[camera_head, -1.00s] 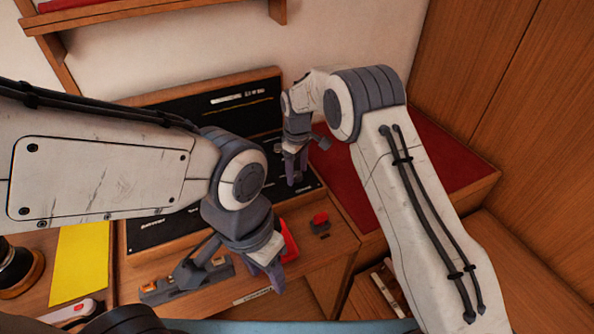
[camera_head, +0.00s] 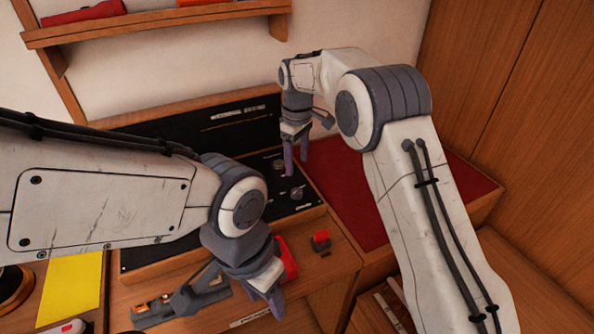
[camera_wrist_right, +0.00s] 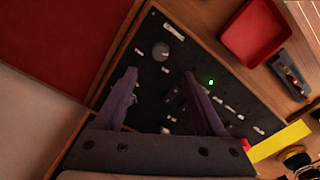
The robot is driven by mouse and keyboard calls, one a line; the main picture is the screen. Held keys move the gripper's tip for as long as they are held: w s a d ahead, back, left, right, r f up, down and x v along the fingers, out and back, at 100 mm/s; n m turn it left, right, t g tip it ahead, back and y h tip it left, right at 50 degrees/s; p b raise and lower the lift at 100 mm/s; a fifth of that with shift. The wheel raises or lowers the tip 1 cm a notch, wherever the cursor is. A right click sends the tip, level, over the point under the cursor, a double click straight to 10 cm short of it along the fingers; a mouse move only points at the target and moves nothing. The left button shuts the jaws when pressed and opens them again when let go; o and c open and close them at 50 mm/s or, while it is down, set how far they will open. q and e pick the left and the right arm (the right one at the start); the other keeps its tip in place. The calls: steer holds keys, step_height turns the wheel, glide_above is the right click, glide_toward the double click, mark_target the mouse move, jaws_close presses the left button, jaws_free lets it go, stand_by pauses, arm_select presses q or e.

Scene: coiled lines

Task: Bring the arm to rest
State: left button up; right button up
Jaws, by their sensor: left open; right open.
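My right gripper (camera_head: 296,158) hangs fingers-down over the right part of a black control panel (camera_head: 200,200). In the right wrist view the same gripper (camera_wrist_right: 160,80) has its fingers apart, with nothing between them. A round grey knob (camera_wrist_right: 160,51) on the panel shows between the fingertips; it also shows in the head view (camera_head: 297,193), below the gripper and apart from it. A small green light (camera_wrist_right: 211,82) is lit on the panel. My left gripper (camera_head: 266,297) is low at the front, beside a red tray (camera_head: 288,262), its fingers pointing down and apparently empty.
A red mat (camera_head: 350,205) covers the surface right of the panel. A small red-topped block (camera_head: 320,240) sits on the wooden front ledge. A yellow sheet (camera_head: 72,285) lies at left. A wooden shelf (camera_head: 160,22) is on the back wall; wooden panelling (camera_head: 510,110) stands at right.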

steer(key=shift+r, duration=0.1)
stand_by(0.3)
steer(key=s+a+r+m, duration=0.1)
steer(key=s+r, duration=0.2)
steer(key=s, duration=0.6)
steer(key=s+a+r+m, duration=0.1)
steer(key=s+r, duration=0.2)
steer(key=s, duration=0.7)
steer(key=s+d+f+m, duration=0.1)
steer(key=s+d, duration=0.2)
steer(key=s, duration=0.6)
steer(key=s+d+f+m+y, duration=0.1)
steer(key=s+d, duration=0.2)
steer(key=s, duration=0.6)
steer(key=shift+s+d+f, duration=0.3)
steer(key=shift+s+f, duration=0.05)
steer(key=shift+f, duration=0.05)
steer(key=shift+a, duration=0.15)
